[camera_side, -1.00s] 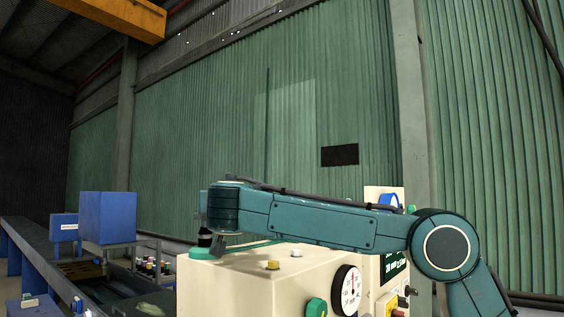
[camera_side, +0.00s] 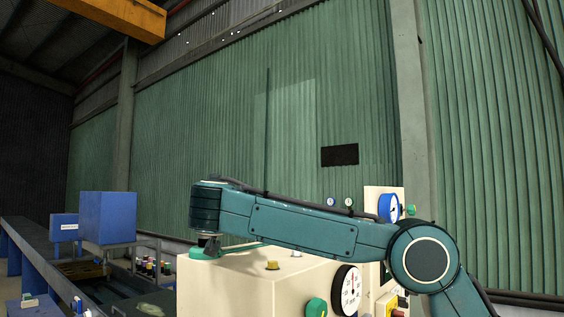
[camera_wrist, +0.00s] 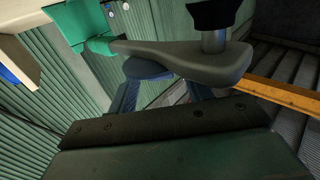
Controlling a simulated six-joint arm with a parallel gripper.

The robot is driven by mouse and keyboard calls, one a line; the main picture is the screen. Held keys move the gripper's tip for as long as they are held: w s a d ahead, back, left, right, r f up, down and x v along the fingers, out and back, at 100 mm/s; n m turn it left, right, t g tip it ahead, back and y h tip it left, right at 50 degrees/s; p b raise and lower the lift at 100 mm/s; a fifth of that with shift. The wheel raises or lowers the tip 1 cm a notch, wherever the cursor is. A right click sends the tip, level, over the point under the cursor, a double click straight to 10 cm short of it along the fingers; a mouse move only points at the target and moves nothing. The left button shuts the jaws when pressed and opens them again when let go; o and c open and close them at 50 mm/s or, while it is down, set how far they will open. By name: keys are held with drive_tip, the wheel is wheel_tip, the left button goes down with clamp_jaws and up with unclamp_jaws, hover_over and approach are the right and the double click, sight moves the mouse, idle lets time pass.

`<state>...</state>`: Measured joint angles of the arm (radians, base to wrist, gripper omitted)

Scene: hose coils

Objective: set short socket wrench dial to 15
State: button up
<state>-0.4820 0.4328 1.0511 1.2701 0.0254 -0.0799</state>
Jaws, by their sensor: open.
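A cream box (camera_side: 245,280) stands under my arm in the side view. My gripper (camera_side: 208,243) is open and sits just over that rounded end at the box's left. My wrist hides part of it, and I cannot tell whether they touch. A white round dial (camera_side: 352,287) with a black rim and red pointer is on the box's front; its numbers are too small to read. In the wrist view a grey teardrop-shaped lever (camera_wrist: 190,60) has a metal post rising from its wide end.
A yellow knob (camera_side: 272,265) and a pale knob (camera_side: 296,253) stand on the box top. A green knob (camera_side: 316,307) is left of the dial. A blue gauge (camera_side: 389,207) is behind my arm. A blue box (camera_side: 108,218) stands at the left.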

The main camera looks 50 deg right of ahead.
drive_tip(key=v, duration=0.7)
drive_tip(key=shift+s+a, duration=0.2)
drive_tip(key=c, duration=0.3)
drive_tip(key=w+d+r+n+t+y, duration=0.7)
drive_tip(key=w+d+r+y, duration=0.1)
drive_tip(key=w+r+y, duration=0.25)
drive_tip(key=s+f+n+g+y, duration=0.3)
drive_tip(key=s+n+g+y, duration=0.2)
drive_tip(key=y, duration=0.8)
drive_tip(key=shift+s+d+f+n, duration=0.4)
drive_tip(key=shift+s+n, duration=0.85)
drive_tip(key=shift+n, duration=0.85)
